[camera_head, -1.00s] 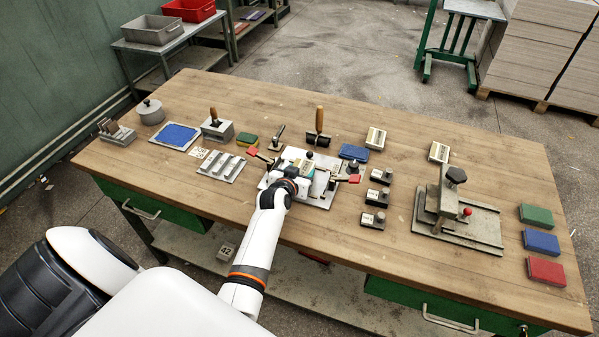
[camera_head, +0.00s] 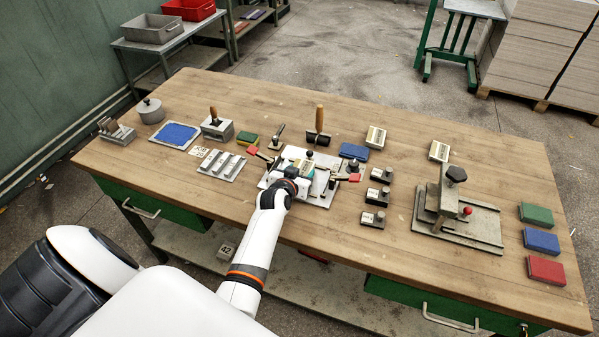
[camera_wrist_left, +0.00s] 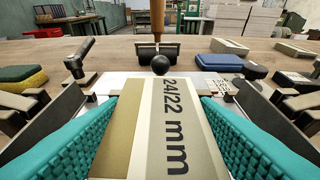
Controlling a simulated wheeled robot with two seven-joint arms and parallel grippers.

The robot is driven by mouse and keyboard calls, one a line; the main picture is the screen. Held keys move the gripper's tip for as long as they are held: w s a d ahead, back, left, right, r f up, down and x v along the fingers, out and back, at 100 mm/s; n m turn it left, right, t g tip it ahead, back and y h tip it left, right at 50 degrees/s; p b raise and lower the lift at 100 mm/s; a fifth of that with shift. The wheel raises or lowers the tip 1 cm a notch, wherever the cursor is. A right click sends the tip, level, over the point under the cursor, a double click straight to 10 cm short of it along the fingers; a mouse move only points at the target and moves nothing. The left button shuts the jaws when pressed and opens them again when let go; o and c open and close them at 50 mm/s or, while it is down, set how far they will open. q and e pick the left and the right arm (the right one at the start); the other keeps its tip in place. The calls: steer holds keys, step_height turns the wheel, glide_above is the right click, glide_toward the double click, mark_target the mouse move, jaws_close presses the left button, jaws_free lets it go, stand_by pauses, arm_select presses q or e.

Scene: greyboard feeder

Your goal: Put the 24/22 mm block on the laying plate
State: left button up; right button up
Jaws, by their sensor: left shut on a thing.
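The 24/22 mm block (camera_wrist_left: 163,130) fills the middle of the left wrist view, its label reading "24/22 mm" along its top. My left gripper (camera_wrist_left: 160,135) is shut on it, with a teal ribbed finger pad on each side. In the head view my left gripper (camera_head: 298,184) is low over the laying plate (camera_head: 322,200), and it hides most of the block. A pale part of the plate also shows behind the block in the left wrist view. I cannot tell whether the block touches the plate. My right gripper is not in view.
Red-handled clamps flank the plate, one at its right (camera_head: 354,178). A black ball knob (camera_wrist_left: 161,64) and a wooden-handled roller (camera_head: 319,127) stand beyond the block. Bare tabletop (camera_head: 330,245) lies in front.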

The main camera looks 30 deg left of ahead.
arm_select(q)
steer(key=shift+f, duration=0.5)
stand_by(0.8)
steer(key=o, duration=1.1)
steer(key=shift+s, duration=0.1)
steer(key=v, duration=1.2)
steer(key=shift+f, duration=0.1)
